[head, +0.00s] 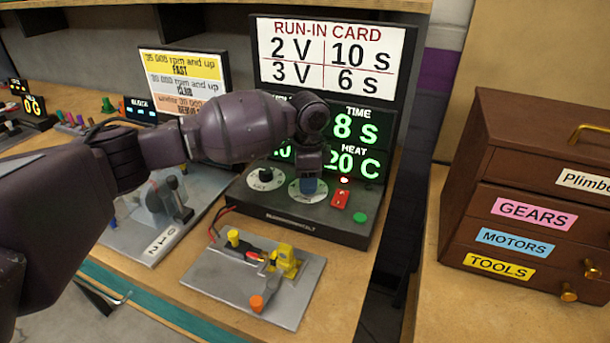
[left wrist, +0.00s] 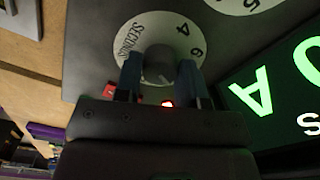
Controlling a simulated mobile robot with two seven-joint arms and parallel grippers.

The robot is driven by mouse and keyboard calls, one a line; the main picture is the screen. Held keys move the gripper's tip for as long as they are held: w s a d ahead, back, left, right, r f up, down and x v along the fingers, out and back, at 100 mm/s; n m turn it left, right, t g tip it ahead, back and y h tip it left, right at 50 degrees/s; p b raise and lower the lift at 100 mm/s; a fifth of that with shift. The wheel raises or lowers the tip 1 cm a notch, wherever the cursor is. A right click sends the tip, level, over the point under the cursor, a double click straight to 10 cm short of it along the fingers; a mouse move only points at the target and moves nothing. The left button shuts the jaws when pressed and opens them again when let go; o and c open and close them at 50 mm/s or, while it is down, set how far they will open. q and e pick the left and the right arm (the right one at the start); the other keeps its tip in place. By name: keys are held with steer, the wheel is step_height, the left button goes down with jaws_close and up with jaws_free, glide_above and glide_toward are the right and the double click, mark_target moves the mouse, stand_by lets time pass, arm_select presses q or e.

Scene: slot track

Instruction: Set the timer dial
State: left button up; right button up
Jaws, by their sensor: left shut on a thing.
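My left gripper (head: 308,187) is at the right-hand dial of the run-in box, the timer dial (head: 300,197). In the left wrist view the two blue-grey fingers of my left gripper (left wrist: 160,78) are shut on the grey knob of this dial (left wrist: 158,62). Its white plate reads SECONDS, with 4 and 6 visible; the rest is hidden. The display (head: 355,127) reads TIME 8 s and HEAT 20 C; its left part is hidden by my arm. The run-in card (head: 333,55) reads 2 V 10 s and 3 V 6 s. My right gripper is not in view.
A second white dial (head: 265,178) is left of the timer dial. A red switch (head: 340,199), a lit red lamp (head: 344,181) and a green button (head: 360,217) are to the right. A metal plate with yellow clamps (head: 250,285) lies in front. A brown drawer chest (head: 540,185) stands right.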

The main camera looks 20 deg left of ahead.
arm_select(q)
steer(key=shift+r+m, duration=0.15)
steer(key=shift+m, duration=0.65)
steer(key=shift+m+p, duration=0.5)
steer(key=shift+m, duration=0.9)
steer(key=shift+f, duration=0.2)
steer(key=o, duration=0.9)
steer(key=shift+c, duration=0.2)
steer(key=shift+o, duration=0.4)
steer(key=shift+r, duration=0.15)
